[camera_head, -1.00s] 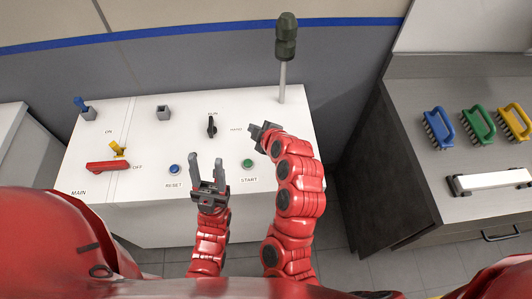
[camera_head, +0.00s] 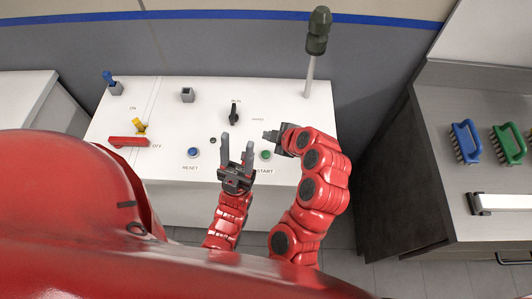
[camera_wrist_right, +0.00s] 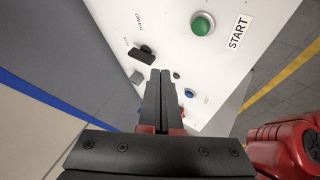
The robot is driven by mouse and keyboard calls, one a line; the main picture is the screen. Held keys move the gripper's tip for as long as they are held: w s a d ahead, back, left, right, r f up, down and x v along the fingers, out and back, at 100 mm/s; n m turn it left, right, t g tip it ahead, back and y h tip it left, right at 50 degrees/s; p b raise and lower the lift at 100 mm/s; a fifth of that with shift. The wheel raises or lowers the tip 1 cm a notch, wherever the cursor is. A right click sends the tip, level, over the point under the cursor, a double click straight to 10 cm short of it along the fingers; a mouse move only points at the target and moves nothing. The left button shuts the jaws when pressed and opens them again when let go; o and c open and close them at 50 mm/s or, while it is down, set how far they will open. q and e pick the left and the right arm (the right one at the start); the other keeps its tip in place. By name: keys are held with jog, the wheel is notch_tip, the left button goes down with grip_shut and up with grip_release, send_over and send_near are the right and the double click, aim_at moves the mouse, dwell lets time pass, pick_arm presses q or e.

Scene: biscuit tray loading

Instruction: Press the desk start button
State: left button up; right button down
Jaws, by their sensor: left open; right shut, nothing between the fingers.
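The green start button (camera_head: 266,154) sits on the white sloped desk (camera_head: 180,120), above the START label (camera_head: 265,171), whose left edge my left gripper partly covers. In the right wrist view the green button (camera_wrist_right: 203,24) stands up from the panel beside the START text. My right gripper (camera_head: 268,135) is shut and empty, just above and behind the button in the head view. Its closed fingers (camera_wrist_right: 160,75) show apart from the button in the wrist view. My left gripper (camera_head: 237,140) is open and empty, left of the button.
A side counter (camera_head: 440,125) holds brushes.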

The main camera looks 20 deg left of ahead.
jog(key=b, duration=0.4)
send_near(264, 151)
jog(key=a, duration=0.1)
jog(key=w+a+f, duration=0.2)
jog(key=a, duration=0.1)
jog(key=shift+w+f, duration=0.2)
jog(key=shift+w, duration=0.05)
jog(key=shift+f, duration=0.25)
dwell(1.0)
jog(key=shift+f+b, duration=0.35)
jog(key=shift+b, duration=0.3)
jog(key=shift+f+b, duration=0.55)
dwell(0.4)
dwell(0.4)
jog(key=shift+r+p, duration=0.4)
jog(key=shift+r, duration=0.55)
jog(key=shift+r, duration=0.1)
